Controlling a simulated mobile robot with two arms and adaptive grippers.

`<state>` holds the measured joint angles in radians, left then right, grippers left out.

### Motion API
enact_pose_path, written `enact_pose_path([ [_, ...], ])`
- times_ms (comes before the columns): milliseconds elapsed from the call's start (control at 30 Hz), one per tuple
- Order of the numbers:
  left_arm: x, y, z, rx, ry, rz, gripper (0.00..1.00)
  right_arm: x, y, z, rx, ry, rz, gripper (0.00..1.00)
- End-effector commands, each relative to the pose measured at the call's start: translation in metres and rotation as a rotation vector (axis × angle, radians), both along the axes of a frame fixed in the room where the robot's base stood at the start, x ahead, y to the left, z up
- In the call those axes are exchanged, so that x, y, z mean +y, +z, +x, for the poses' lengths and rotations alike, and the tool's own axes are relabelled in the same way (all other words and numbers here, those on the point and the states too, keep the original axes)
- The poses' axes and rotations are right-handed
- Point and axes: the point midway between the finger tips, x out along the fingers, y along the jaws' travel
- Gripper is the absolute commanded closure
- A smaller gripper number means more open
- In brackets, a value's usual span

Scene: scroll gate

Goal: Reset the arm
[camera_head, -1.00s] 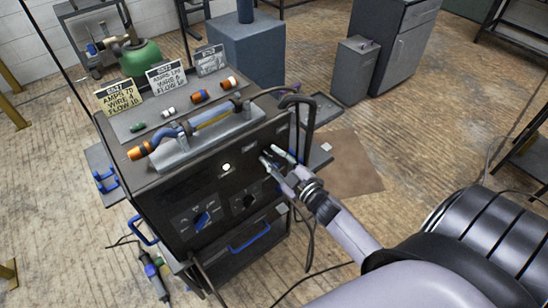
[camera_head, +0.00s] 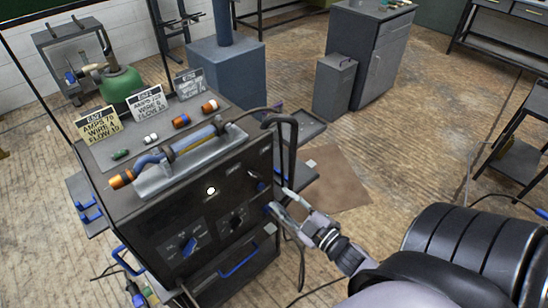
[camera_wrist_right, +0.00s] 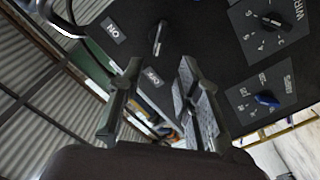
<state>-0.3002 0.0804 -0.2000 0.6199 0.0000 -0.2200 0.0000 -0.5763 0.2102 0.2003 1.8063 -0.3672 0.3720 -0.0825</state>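My right gripper (camera_head: 284,203) is in front of the right edge of the black machine's front panel (camera_head: 200,215) in the head view. In the right wrist view its two fingers (camera_wrist_right: 160,105) stand apart with nothing between them. The wrist view shows a small switch lever (camera_wrist_right: 158,38) on the panel beyond the fingertips, with a gap between. My right arm comes in from the lower right. My left gripper is not in view.
The machine's top holds sign cards (camera_head: 147,102) and a torch (camera_head: 170,155) on a grey holder. A black handle (camera_head: 293,140) with a cable stands at its right corner. A grey cabinet (camera_head: 365,55) stands behind. Floor to the right (camera_head: 420,140) is clear.

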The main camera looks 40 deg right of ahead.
Motion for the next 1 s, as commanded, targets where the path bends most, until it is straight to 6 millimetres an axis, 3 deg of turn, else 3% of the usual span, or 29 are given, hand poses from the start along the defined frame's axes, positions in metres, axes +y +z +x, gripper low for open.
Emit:
enact_pose_path([
  [167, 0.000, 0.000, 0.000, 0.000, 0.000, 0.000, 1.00, -0.001, 0.001, -0.010, -0.001, 0.000, 0.000, 0.69],
  [733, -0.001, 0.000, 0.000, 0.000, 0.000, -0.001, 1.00, -0.001, -0.003, -0.009, 0.007, -0.003, 0.003, 0.69],
  [867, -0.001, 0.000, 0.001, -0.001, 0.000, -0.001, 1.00, -0.003, -0.041, -0.012, 0.088, -0.033, 0.047, 0.69],
  [967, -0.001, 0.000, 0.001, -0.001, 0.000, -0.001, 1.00, -0.001, -0.101, -0.021, 0.221, -0.080, 0.114, 0.69],
  [1000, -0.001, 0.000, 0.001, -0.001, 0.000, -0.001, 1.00, 0.001, -0.130, -0.028, 0.289, -0.102, 0.146, 0.69],
])
